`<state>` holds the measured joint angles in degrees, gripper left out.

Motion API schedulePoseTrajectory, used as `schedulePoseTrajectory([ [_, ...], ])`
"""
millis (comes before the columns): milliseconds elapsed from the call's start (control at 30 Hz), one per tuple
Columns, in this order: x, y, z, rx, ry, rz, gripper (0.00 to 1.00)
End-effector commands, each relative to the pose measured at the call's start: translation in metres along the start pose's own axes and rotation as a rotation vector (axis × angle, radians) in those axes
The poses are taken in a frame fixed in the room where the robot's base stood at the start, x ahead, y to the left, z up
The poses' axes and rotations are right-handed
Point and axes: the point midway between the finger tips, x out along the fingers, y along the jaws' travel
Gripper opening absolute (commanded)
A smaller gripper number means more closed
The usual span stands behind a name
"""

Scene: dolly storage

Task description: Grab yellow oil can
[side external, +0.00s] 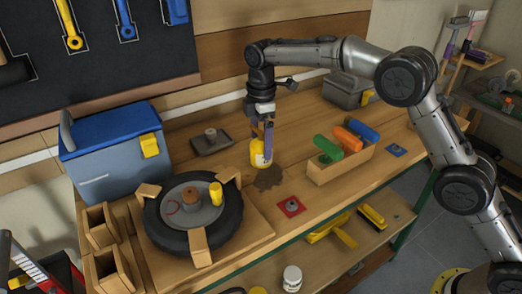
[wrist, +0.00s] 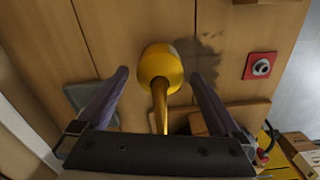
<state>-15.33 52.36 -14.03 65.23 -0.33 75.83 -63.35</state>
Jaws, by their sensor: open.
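The yellow oil can (side external: 258,155) stands on the wooden workbench beside a dark stain, below my gripper. In the wrist view the oil can (wrist: 161,66) shows from above, with its long spout (wrist: 160,105) pointing up toward the camera. My gripper (side external: 266,150) points down at the can in the side view. In the wrist view my gripper (wrist: 158,75) is open, with one finger on each side of the can and visible gaps between them. The side view hides part of the can behind the fingers.
A grey tray (side external: 212,145) lies behind and left of the can. A red plate with a knob (side external: 291,206) is in front. A wheel (side external: 170,240) and a blue-lidded cooler (side external: 112,165) are at left.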

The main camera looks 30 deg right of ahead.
Motion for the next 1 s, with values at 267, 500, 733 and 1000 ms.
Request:
schedulePoseTrajectory([
  [267, 0.019, 0.0, 0.0, 0.0, 0.0, 0.001, 1.0],
  [500, 0.018, 0.0, 0.0, 0.0, 0.0, 0.001, 0.84],
  [733, 0.018, 0.0, 0.0, 0.0, 0.0, 0.001, 0.42],
  [1000, 0.018, 0.0, 0.0, 0.0, 0.001, 0.002, 0.08],
])
